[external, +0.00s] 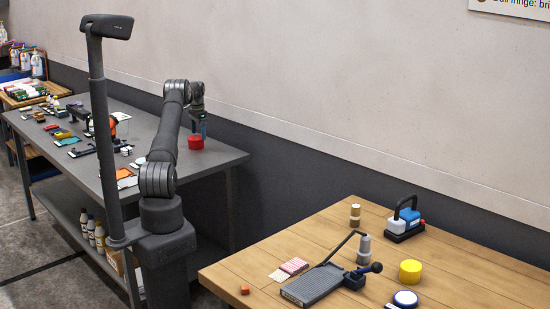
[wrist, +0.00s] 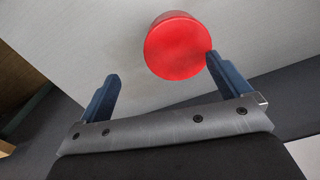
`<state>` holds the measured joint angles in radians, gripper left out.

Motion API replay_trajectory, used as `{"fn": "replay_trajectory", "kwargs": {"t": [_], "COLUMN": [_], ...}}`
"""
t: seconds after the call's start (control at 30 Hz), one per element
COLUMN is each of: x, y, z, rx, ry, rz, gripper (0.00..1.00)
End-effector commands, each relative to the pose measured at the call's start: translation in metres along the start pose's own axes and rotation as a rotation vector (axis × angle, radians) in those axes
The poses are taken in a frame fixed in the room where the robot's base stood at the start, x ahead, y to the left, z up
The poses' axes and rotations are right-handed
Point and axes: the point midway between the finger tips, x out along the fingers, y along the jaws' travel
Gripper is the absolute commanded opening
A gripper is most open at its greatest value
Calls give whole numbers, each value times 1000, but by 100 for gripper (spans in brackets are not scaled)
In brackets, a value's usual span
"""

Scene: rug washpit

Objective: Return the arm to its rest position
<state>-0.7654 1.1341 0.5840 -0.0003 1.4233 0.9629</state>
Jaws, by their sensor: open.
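My gripper (external: 200,128) hangs over the right end of the grey bench, with my arm stretched out from its base. A red round object (external: 196,142) sits on the bench just below it. In the wrist view my gripper (wrist: 160,78) is open, its two blue fingers wide apart with nothing held. The red object (wrist: 178,46) shows there just beyond the fingers, close to the right fingertip. I cannot tell whether that fingertip touches it.
The grey bench (external: 222,155) carries several small items toward its left end. A wooden table (external: 440,262) at the right holds a grey board with a lever (external: 315,284), a yellow cylinder (external: 410,271) and a blue-and-white tool (external: 405,222). A wall stands behind both.

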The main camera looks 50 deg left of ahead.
Motion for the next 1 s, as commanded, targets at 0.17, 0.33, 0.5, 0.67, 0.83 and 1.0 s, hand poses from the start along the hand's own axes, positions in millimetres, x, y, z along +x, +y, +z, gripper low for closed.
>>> {"fn": "replay_trajectory", "kwargs": {"t": [0.17, 0.33, 0.5, 0.67, 0.83, 1.0], "x": [-19, -37, -54, -55, -56, -57], "y": [28, 54, 81, 106, 133, 161], "z": [-13, -25, -37, -57, -78, -98], "rx": [1, 1, 2, 36, 76, 119], "ry": [1, 1, 1, 0, -1, 0], "rz": [-1, -1, -1, 0, 1, 0], "gripper": [95, 95, 95, 95, 95, 95]}}
